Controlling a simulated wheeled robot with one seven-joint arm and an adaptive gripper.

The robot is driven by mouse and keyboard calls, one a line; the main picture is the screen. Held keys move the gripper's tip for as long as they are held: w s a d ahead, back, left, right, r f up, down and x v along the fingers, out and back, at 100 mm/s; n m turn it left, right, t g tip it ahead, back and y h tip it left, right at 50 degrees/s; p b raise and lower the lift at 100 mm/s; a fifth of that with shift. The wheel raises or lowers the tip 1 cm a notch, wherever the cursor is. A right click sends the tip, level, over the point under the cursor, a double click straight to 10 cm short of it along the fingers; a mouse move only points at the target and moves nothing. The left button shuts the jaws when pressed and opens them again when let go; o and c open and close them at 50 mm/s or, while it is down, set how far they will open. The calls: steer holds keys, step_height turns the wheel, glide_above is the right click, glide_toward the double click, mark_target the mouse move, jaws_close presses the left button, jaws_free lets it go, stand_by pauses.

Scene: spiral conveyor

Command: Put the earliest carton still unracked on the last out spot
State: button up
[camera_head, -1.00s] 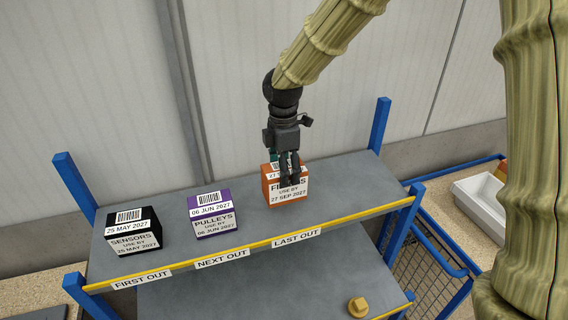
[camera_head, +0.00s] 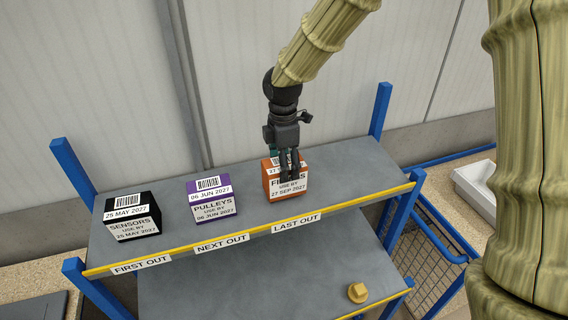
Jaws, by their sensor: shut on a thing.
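An orange carton (camera_head: 271,184), its label partly hidden and reading use by 27 SEP 2027, stands upright on the grey shelf behind the LAST OUT label (camera_head: 296,224). My gripper (camera_head: 288,176) points down over it and is shut on it, its fingers covering part of the top and front label. A purple PULLEYS carton (camera_head: 213,199), dated 06 JUN 2027, stands behind the NEXT OUT label (camera_head: 222,243). A black SENSORS carton (camera_head: 132,216), dated 25 MAY 2027, stands behind the FIRST OUT label (camera_head: 141,265).
The shelf (camera_head: 330,172) has blue posts and a yellow front edge (camera_head: 360,202). A yellow knob-like piece (camera_head: 357,292) lies on the lower shelf (camera_head: 250,290). A blue wire cart (camera_head: 432,262) and a white tray (camera_head: 477,190) are at the right.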

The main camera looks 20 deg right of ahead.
steer(key=shift+f, duration=0.45)
steer(key=o, duration=1.2)
steer(key=shift+o, duration=0.2)
step_height(320, 180, up, 12)
steer(key=shift+a, duration=0.1)
